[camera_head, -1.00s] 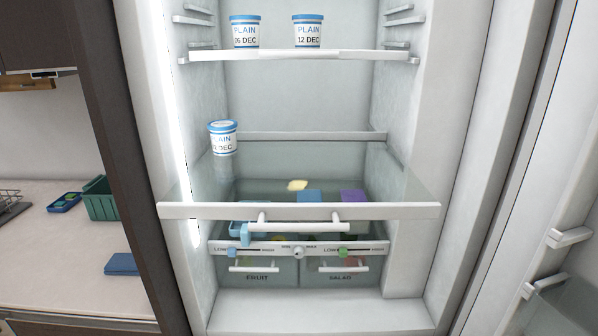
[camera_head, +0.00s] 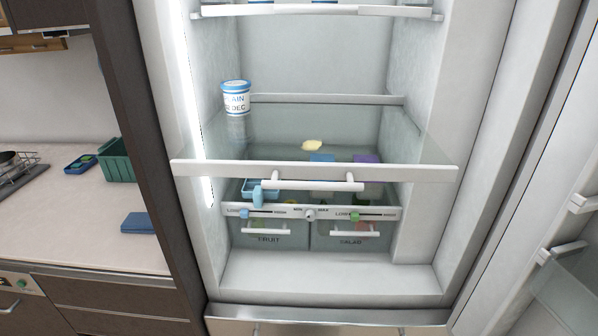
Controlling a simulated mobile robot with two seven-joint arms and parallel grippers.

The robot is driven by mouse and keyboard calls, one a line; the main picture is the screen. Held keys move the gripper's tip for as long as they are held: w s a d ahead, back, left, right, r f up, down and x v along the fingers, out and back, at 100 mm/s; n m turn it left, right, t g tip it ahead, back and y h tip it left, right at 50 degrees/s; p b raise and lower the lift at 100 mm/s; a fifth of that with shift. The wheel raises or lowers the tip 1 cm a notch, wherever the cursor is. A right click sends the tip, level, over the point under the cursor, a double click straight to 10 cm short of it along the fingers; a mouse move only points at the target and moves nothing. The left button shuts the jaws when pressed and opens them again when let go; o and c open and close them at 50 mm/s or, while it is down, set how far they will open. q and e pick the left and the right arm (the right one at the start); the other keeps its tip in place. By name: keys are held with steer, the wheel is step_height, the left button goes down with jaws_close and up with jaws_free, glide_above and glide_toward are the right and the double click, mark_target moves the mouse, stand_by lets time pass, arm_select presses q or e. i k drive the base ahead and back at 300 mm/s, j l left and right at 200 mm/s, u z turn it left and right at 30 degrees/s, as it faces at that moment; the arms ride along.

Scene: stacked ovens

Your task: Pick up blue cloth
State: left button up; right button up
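A flat, folded dark blue piece that looks like the blue cloth (camera_head: 138,222) lies on the pale counter (camera_head: 75,240) at the left, close to the fridge's dark side panel. Nothing visible touches it. Neither of my grippers is in view.
A green basket (camera_head: 116,160) and a small blue tray (camera_head: 80,163) stand farther back on the counter, with a dish rack (camera_head: 20,170) at the far left. The open fridge holds a white tub (camera_head: 236,98), a glass-topped drawer (camera_head: 315,171) and a blue container (camera_head: 261,190). The fridge door stands open at right.

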mark_target(137, 222)
steer(key=k+j+u, duration=0.1)
steer(key=u, duration=0.4)
steer(key=j+u, duration=0.2)
steer(key=u, duration=0.3)
steer(key=k, duration=0.05)
